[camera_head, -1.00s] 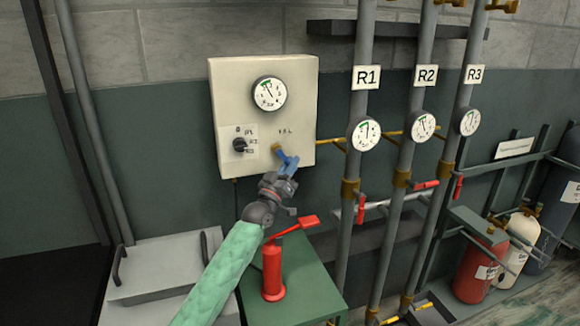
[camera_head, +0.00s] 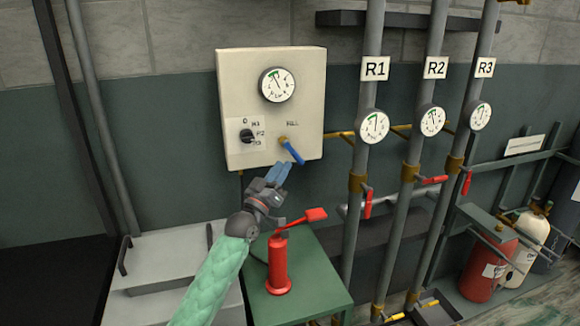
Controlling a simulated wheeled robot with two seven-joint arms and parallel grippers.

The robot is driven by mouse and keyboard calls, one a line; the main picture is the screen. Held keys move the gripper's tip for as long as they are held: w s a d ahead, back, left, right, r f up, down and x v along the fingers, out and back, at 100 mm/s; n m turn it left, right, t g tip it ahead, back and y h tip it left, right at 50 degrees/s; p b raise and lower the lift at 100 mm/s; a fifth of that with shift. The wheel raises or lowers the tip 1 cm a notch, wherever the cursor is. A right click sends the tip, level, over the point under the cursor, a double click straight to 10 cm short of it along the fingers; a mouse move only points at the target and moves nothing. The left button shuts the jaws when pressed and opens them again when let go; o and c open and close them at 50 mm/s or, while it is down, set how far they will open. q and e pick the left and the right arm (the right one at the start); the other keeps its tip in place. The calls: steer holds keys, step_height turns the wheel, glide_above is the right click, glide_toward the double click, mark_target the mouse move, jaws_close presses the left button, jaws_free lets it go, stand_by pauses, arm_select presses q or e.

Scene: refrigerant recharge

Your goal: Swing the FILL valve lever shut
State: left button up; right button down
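The FILL valve lever (camera_head: 292,152) is a blue handle on a brass pivot, low on the right of the cream control box (camera_head: 232,115). It slants down to the right below the FILL label. My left gripper (camera_head: 279,172) has blue fingertips and is just below and left of the lever. A small gap seems to part them, and nothing shows between the fingers. Its fingers look slightly apart. My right gripper is not in view.
A black selector knob (camera_head: 247,136) and a gauge (camera_head: 277,85) are on the box. A red pump (camera_head: 278,265) with a raised handle stands on a green table (camera_head: 318,275) close to my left arm. Pipes R1, R2 and R3 with red levers stand to the right.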

arm_select(q)
steer(key=s+a, duration=0.1)
steer(key=s, duration=0.1)
steer(key=s+a, duration=0.1)
steer(key=shift+s+a, duration=0.15)
steer(key=shift+s, duration=0.2)
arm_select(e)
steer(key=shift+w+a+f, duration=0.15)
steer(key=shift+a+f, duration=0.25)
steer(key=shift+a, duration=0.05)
